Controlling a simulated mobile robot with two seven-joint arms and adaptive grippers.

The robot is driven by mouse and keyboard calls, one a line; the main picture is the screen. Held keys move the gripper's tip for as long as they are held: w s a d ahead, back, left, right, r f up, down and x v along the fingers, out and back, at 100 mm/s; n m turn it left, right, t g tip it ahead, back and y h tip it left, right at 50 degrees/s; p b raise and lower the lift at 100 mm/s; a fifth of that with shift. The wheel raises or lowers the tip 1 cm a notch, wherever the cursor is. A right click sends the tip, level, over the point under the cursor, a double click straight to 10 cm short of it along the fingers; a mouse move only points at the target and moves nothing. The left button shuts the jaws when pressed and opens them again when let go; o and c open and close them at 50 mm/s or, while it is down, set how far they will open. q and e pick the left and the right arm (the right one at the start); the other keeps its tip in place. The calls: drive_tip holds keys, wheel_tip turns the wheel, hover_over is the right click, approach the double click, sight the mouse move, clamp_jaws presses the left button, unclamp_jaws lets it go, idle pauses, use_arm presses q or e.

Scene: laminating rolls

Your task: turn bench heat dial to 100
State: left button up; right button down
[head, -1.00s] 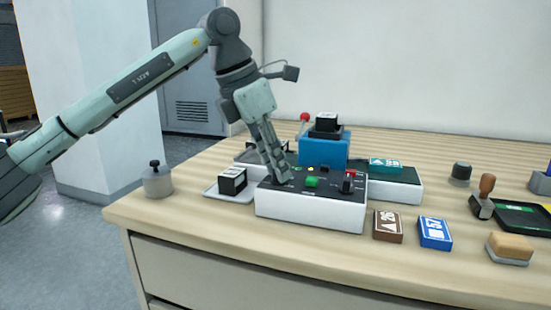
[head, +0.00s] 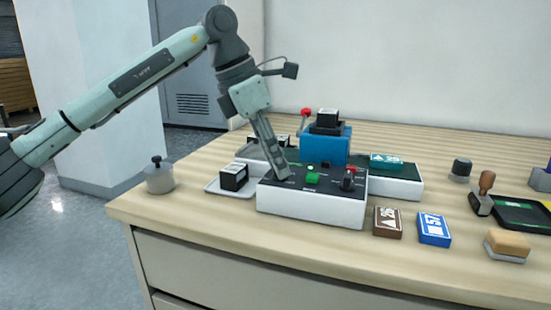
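The bench control box (head: 310,208) has a white body and a dark top panel. It stands near the front edge of the bench. A dark knob with a red part (head: 348,178) sits at the panel's right end, and a green button (head: 313,179) is near its middle. The dial markings are too small to read. My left gripper (head: 282,176) points down at the left part of the panel, and its fingers hide whatever is beneath. I cannot tell whether the fingers grip a dial there. My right gripper is not in view.
A blue block machine (head: 322,149) with a red-knobbed lever (head: 305,112) stands behind the box. A black cube (head: 234,177) sits on a tray to the left. Brown (head: 388,222) and blue (head: 433,229) label blocks lie at right. A weight (head: 159,176) stands at the left corner.

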use_arm(q)
drive_tip(key=shift+o, duration=1.4)
drive_tip(key=shift+r, duration=0.1)
drive_tip(key=v, duration=1.2)
